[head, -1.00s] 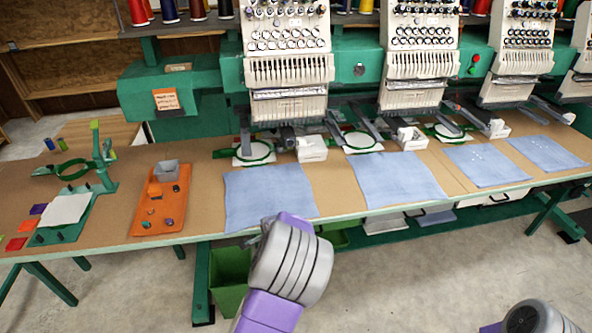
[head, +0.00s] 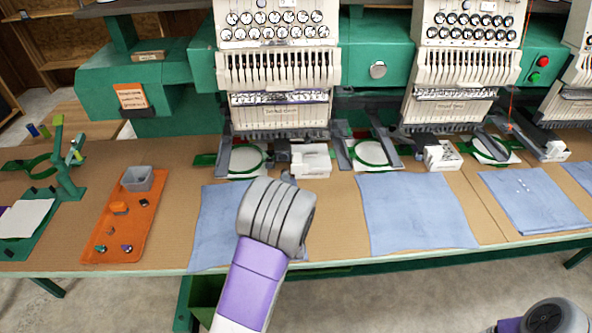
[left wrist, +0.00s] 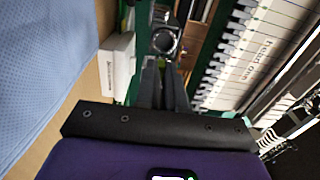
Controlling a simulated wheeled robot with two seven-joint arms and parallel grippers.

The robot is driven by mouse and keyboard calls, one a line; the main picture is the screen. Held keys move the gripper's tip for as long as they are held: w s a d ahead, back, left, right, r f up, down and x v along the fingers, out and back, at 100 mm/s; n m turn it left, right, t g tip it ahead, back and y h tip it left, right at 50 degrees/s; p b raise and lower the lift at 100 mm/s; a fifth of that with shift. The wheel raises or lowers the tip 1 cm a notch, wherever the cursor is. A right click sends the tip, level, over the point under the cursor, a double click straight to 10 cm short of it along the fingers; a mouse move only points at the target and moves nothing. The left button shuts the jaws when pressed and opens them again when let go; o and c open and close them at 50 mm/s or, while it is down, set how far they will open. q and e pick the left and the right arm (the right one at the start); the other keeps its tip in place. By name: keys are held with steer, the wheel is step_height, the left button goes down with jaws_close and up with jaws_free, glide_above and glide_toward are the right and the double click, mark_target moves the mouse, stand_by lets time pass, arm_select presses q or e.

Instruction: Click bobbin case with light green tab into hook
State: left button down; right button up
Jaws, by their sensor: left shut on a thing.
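My left gripper (left wrist: 164,75) shows in the left wrist view with its dark fingers close together. In the head view my left wrist hides most of the gripper, which is in front of the first embroidery machine (head: 278,75), over the table's blue cloth. The machine's hook cannot be told apart in either view. My right gripper is not in view; only part of my right arm shows at the lower right.
A white box (head: 311,160) and a green hoop (head: 243,160) are under the first machine. The white box also shows in the left wrist view (left wrist: 117,68). An orange tray (head: 121,229) with a grey cup and small parts lies left. Blue cloths (head: 417,212) line the front.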

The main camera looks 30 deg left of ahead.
arm_select(q)
steer(key=x, duration=0.6)
steer(key=shift+a+b, duration=0.2)
steer(key=shift+b, duration=0.2)
steer(key=shift+w+a+r, duration=0.1)
steer(key=shift+w+a, duration=0.1)
stand_by(0.7)
steer(key=shift+w+a, duration=0.15)
steer(key=shift+w, duration=0.1)
steer(key=c, duration=1.2)
jaws_free()
steer(key=shift+o, duration=0.2)
steer(key=p+v, duration=0.1)
steer(key=v, duration=0.6)
steer(key=shift+s, duration=0.2)
